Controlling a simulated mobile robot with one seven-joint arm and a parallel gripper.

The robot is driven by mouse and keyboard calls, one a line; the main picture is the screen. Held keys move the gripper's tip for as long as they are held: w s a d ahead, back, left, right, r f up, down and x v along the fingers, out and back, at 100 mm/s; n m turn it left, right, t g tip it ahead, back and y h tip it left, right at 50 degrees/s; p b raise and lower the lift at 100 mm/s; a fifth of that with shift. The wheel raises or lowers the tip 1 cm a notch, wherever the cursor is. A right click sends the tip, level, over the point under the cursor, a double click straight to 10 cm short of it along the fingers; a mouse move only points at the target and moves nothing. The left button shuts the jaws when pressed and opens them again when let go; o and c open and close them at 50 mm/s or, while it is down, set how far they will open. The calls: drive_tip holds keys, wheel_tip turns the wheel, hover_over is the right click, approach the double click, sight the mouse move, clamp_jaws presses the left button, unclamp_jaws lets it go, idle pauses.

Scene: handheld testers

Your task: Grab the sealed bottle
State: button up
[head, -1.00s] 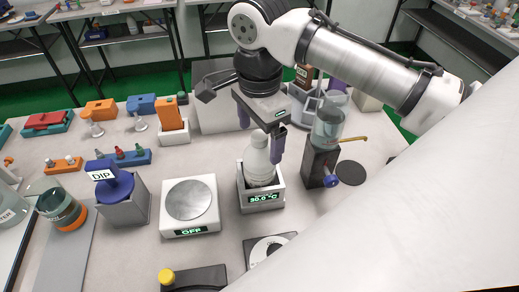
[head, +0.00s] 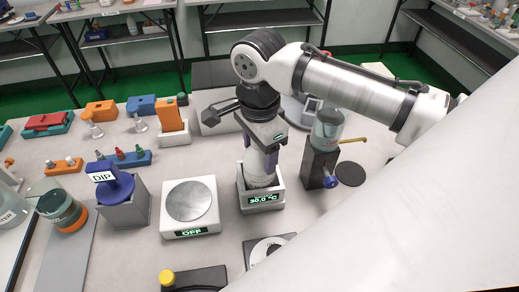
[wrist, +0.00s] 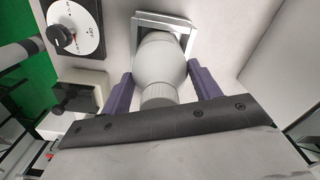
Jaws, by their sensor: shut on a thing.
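The sealed bottle is a white capped bottle (head: 258,169) standing upright in a white square holder (head: 262,200) whose display reads 30.0 °C. My gripper (head: 262,158) comes down over it from above, and its purple fingers are shut on the bottle's sides. In the wrist view the bottle (wrist: 160,62) sits between the two fingers (wrist: 160,88), with its ribbed cap toward my palm. The bottle's base is still inside the holder. Its cap is hidden by my gripper in the head view.
A scale (head: 189,206) reading OFF stands left of the holder. A black stand with a clear vessel (head: 322,150) is close on the right. A dial device (head: 270,246) lies in front. A blue "DIP" tester (head: 118,192) is farther left.

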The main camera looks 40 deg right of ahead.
clamp_jaws()
drive_tip(key=shift+r, duration=0.15)
